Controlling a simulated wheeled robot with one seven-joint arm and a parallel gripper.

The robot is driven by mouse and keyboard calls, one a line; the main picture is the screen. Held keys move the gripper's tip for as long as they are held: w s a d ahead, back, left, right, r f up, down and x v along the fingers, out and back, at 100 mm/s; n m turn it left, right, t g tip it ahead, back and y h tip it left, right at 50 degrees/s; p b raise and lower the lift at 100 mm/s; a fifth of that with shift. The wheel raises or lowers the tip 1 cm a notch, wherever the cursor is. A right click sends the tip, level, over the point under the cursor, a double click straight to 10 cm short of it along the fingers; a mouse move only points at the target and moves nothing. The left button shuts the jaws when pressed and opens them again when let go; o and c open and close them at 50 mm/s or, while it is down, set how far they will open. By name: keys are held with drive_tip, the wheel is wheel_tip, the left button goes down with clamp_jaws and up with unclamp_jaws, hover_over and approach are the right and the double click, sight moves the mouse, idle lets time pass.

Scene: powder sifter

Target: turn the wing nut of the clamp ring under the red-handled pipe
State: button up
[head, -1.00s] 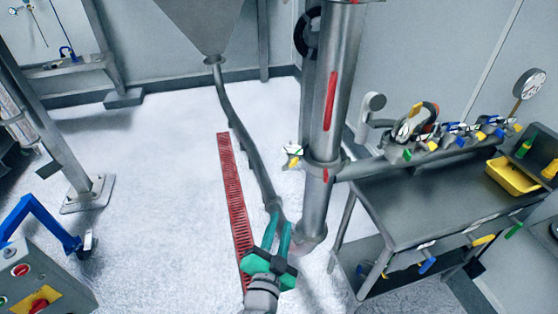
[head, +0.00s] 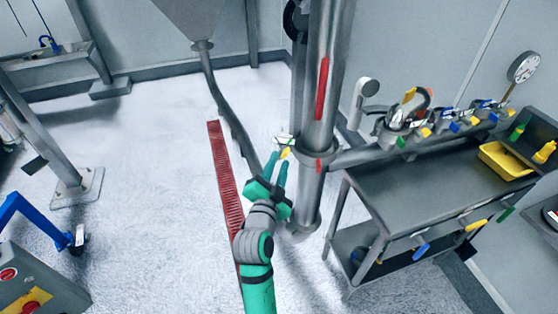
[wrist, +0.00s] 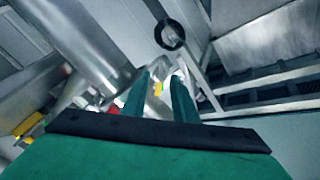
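The vertical steel pipe (head: 327,50) with red handles (head: 322,88) stands right of centre in the head view. A clamp ring (head: 317,150) circles it at mid height. Its wing nut (head: 285,152), with a yellow part, sticks out on the left side. In the wrist view the yellow part (wrist: 158,88) shows between the fingertips, apparently beyond them. My gripper (head: 277,167) is just below the wing nut in the head view, its two teal fingers pointing up toward it. It also shows in the wrist view (wrist: 160,85), with the fingers apart and nothing clearly held.
A steel table (head: 420,185) with valves and a yellow tray (head: 503,160) stands to the right of the pipe. A hopper (head: 195,15) with a hose hangs behind. A red floor grate (head: 227,185) runs along the left.

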drive_tip(key=shift+x, duration=0.95)
